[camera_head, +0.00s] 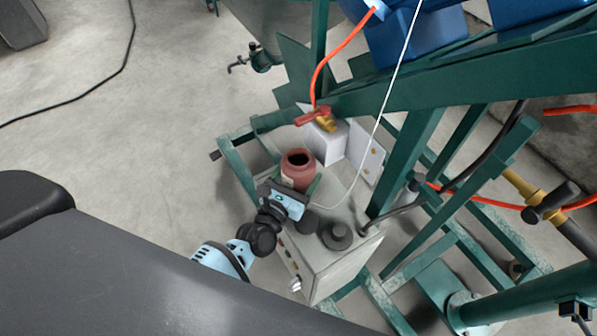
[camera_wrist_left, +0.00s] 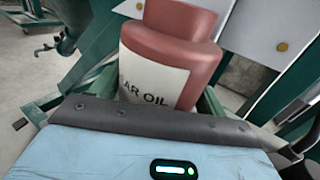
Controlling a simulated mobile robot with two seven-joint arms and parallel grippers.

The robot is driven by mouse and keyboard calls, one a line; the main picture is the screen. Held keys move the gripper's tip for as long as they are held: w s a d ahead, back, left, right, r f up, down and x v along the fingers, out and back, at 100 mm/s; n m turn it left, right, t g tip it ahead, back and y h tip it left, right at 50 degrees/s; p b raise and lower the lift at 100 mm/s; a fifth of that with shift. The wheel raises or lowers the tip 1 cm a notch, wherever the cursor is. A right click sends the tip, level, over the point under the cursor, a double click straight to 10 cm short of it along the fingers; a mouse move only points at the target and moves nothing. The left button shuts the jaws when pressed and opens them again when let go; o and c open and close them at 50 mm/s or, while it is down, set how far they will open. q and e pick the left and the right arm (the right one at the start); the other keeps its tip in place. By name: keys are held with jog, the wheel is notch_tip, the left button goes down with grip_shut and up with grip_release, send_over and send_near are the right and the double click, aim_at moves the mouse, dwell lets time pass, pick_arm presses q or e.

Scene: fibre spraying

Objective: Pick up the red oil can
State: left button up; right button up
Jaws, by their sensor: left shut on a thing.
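The red oil can (camera_head: 299,172) is a dark red, open-topped container on the green frame, behind the grey metal box. It stands roughly upright in the head view. In the left wrist view the can (camera_wrist_left: 172,50) is close up, with a white label reading "AR OIL". My left gripper (camera_head: 296,192) is at the can's near side and shut on it. The fingers are mostly hidden; their green edges show on both sides of the can in the wrist view. Whether the can's base touches the frame is hidden. My right gripper is not in view.
A grey metal box (camera_head: 337,262) with a black cap stands just right of my gripper. A white box (camera_head: 326,143) and a red-handled valve (camera_head: 318,117) sit behind the can. Green beams (camera_head: 460,95) and an orange hose crowd the right. Open floor (camera_head: 150,130) lies left.

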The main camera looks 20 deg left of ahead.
aim_at(296, 168)
pick_arm(q)
jog(key=shift+r, duration=0.15)
jog(key=shift+r, duration=0.45)
jog(key=r, duration=0.1)
jog(key=r+p, duration=0.1)
jog(key=shift+s+a+r, duration=0.1)
jog(key=shift+s+r, duration=0.2)
jog(key=shift+s, duration=0.1)
jog(key=s+a+r+b, duration=0.1)
jog(key=s+a, duration=0.3)
jog(key=s, duration=1)
jog(key=shift+s+a+r, duration=0.15)
jog(key=shift+s+r, duration=0.05)
jog(key=shift+s, duration=0.1)
